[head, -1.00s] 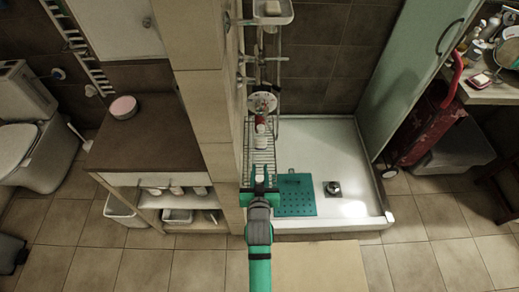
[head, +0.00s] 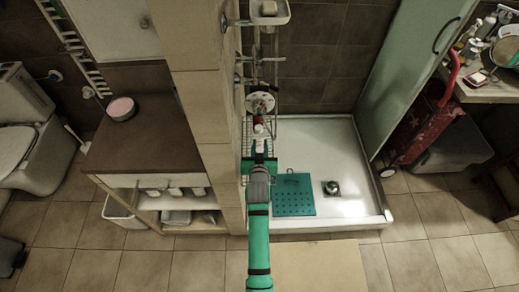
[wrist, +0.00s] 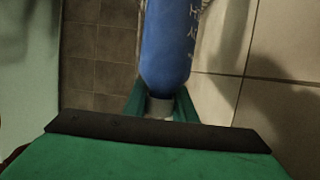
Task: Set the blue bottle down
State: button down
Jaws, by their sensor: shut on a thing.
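The blue bottle (wrist: 168,45), with pale lettering on its side, shows in the wrist view. Its pale neck or cap (wrist: 159,106) sits between the green fingers of my gripper (wrist: 160,97), which is shut on it. The bottle's far end is cut off by the top of that view. In the head view my gripper (head: 259,158) is over the wire rack (head: 249,139) beside the tiled wall. I cannot make out the blue bottle there, and whether it touches the rack cannot be told.
A red and white container (head: 259,127) stands on the rack just beyond my gripper. The tiled partition (head: 207,130) is close on the left. The white shower tray (head: 335,150) with a teal mat (head: 294,196) and a drain (head: 332,188) lies to the right.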

jog(key=f, duration=0.1)
jog(key=w+f, duration=0.1)
jog(key=f, duration=0.1)
jog(key=w+f, duration=0.1)
jog(key=f, duration=0.1)
jog(key=shift+f, duration=0.15)
jog(key=shift+d+f, duration=0.1)
jog(key=c, duration=1.5)
grip_release()
jog(key=shift+s, duration=0.1)
jog(key=shift+o, duration=0.2)
